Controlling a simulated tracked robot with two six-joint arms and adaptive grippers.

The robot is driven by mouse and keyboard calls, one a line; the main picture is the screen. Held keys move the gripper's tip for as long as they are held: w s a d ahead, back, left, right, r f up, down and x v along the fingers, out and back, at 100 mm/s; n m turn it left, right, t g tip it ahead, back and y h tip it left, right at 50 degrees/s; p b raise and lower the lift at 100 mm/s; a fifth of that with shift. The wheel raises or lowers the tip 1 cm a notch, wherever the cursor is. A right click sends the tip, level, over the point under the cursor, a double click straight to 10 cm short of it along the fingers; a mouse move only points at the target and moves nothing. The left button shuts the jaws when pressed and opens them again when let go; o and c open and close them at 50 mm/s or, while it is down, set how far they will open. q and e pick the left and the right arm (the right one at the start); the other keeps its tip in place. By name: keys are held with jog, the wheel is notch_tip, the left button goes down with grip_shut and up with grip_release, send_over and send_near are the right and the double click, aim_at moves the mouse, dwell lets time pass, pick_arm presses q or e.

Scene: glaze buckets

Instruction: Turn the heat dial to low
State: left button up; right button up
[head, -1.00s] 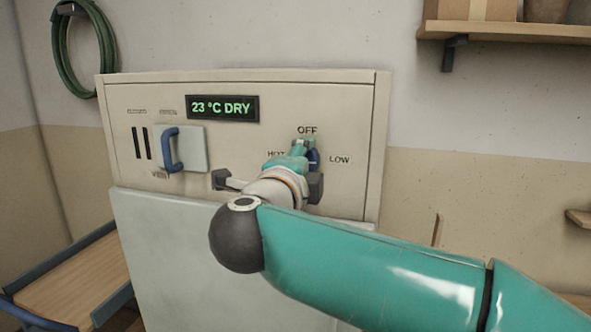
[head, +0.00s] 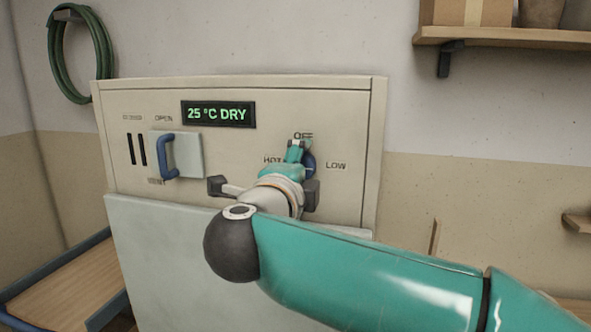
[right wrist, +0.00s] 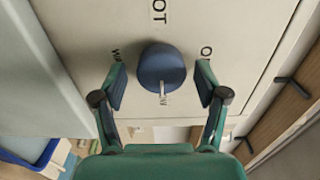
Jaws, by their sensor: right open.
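The round blue heat dial (right wrist: 161,66) is on the cream panel, partly hidden by my right gripper in the head view (head: 309,163). In the right wrist view its white line points down at a partly hidden label, of which a W shows. In the head view the line points right, toward LOW (head: 336,166). My right gripper (right wrist: 160,76) is open, its fingers on either side of the dial with gaps between. It also shows in the head view (head: 296,152). The display (head: 218,114) reads 25 °C DRY. My left gripper is not in view.
A sliding plate with a blue handle (head: 168,156) is left on the panel. A wooden shelf (head: 500,36) is at upper right, a blue-edged wooden cart (head: 65,285) at lower left.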

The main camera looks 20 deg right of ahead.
jog(key=v, duration=1.1)
jog(key=shift+s+a, duration=0.25)
jog(key=shift+s, duration=0.05)
